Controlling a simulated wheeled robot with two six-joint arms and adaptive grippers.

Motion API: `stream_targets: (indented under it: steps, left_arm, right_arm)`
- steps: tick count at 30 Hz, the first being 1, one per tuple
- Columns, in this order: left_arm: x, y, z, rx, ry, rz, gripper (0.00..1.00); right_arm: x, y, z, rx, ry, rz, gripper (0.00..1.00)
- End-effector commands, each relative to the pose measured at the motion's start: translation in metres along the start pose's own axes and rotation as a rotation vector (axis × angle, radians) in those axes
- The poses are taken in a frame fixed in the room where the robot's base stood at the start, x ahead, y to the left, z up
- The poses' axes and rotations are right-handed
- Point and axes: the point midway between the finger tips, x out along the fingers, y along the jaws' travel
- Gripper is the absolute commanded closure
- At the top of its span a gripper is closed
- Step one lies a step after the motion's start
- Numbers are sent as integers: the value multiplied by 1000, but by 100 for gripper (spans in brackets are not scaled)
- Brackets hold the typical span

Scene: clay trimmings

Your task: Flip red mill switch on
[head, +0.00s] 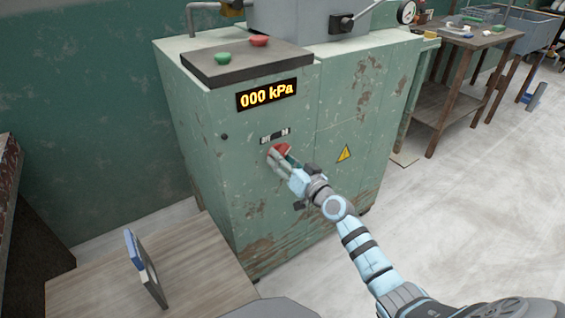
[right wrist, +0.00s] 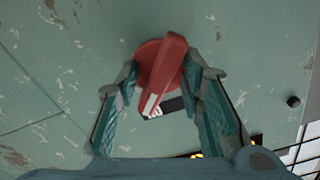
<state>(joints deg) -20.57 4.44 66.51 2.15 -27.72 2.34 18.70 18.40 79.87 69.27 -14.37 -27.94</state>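The red mill switch (head: 279,151) is a round red knob with a raised bar handle on the front of the green cabinet (head: 240,195), under a small dark label plate. My right gripper (head: 284,160) is at the switch, its fingers pointing at the cabinet front. In the right wrist view the red switch (right wrist: 162,72) sits between the two spread fingers of my right gripper (right wrist: 164,78). The handle is tilted, with a white stripe at its lower end. The fingers flank it, and I see no clear grip. My left gripper is out of view.
A "000 kPa" display (head: 267,94) is above the switch. Green (head: 222,58) and red (head: 259,41) buttons sit on the dark panel on top. A wooden table (head: 205,265) with an upright blue-and-white object (head: 144,265) is at lower left.

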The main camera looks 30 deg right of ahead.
Motion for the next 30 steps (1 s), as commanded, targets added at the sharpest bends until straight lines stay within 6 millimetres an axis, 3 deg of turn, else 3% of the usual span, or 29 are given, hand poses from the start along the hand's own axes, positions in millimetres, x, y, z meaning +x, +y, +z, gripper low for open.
stream_targets:
  steps: [5,12,17,25,30]
  left_arm:
    - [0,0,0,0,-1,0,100]
    - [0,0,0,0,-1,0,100]
    - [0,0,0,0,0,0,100]
    - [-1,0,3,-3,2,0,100]
    - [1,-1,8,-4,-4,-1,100]
  right_arm:
    - [0,0,0,0,0,0,65]
    - [0,0,0,0,0,0,100]
    - [0,0,0,8,0,0,100]
    - [-1,0,0,362,-1,2,100]
    - [-1,0,1,407,-2,2,100]
